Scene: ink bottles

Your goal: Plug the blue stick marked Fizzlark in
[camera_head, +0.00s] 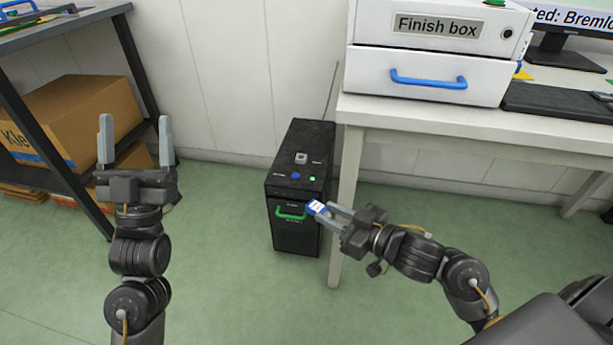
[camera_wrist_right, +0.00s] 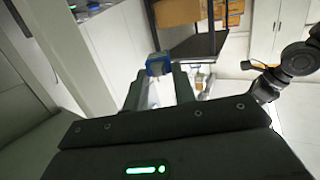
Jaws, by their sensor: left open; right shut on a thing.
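My right gripper (camera_head: 335,218) is shut on a small blue stick (camera_head: 317,207) with a white label, too small to read. The stick also shows between the fingertips in the right wrist view (camera_wrist_right: 158,64). In the head view it appears in front of a black computer tower (camera_head: 297,230) on the floor; I cannot tell whether it touches the tower. The tower has a grey button, a blue spot and a green light on top, and a green handle on its front. My left gripper (camera_head: 136,135) is open and empty at the left.
A white table (camera_head: 428,117) stands right of the tower, its leg (camera_head: 345,205) close behind my right gripper. It carries a "Finish box" (camera_head: 430,75) with a blue-handled drawer, a keyboard (camera_head: 556,103) and a monitor. A shelf with a cardboard box (camera_head: 70,118) stands left. Green floor between is clear.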

